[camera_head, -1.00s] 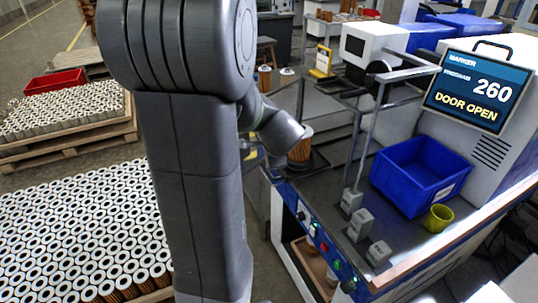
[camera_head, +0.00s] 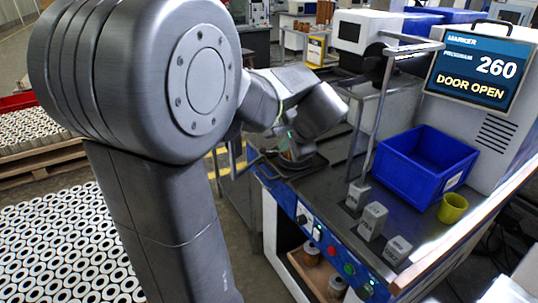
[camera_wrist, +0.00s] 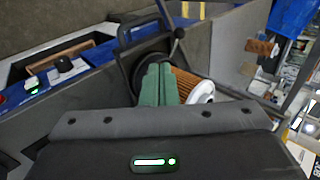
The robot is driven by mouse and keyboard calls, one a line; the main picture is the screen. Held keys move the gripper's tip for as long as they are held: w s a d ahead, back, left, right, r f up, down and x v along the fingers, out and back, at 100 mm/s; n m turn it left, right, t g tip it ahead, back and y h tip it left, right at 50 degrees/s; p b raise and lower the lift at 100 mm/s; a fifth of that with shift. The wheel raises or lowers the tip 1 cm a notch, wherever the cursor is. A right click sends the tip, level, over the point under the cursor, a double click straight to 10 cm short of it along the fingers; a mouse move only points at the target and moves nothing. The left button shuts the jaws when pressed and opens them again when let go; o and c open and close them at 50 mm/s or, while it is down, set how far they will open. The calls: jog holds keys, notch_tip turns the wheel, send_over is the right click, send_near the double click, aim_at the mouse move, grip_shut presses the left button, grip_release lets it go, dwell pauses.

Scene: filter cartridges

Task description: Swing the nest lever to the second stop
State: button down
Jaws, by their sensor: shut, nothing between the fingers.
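The nest (camera_wrist: 133,72) is a dark round fixture on the bench, in the upper middle of the wrist view. Its lever (camera_wrist: 175,45) is a thin dark rod with a round knob, standing up just beyond my fingertips. A brown pleated filter cartridge (camera_wrist: 187,82) with a white end ring lies right beside my fingers, partly hidden by them. My gripper (camera_wrist: 155,70) has green fingers held together, with nothing between them. Whether they touch the lever or nest is unclear. In the head view my wrist largely hides the nest and lever, at the bench's left end.
A blue bin (camera_head: 425,165), a yellow cup (camera_head: 452,208) and several grey blocks (camera_head: 372,221) stand on the bench top (camera_head: 335,190). A grey post stands near my wrist. Cartridges fill pallets at left.

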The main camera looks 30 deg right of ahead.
jog(key=shift+w+r+b+x, duration=0.1)
jog(key=shift+w+r+x, duration=0.25)
jog(key=shift+x, duration=1.75)
jog(key=shift+w+r+b+x, duration=0.1)
jog(key=shift+w+r+x, duration=0.15)
jog(key=shift+x, duration=1.9)
jog(key=shift+w+r+b+x, duration=0.1)
jog(key=shift+w+r+x, duration=0.25)
jog(key=shift+x, duration=1.75)
jog(key=shift+w, duration=0.1)
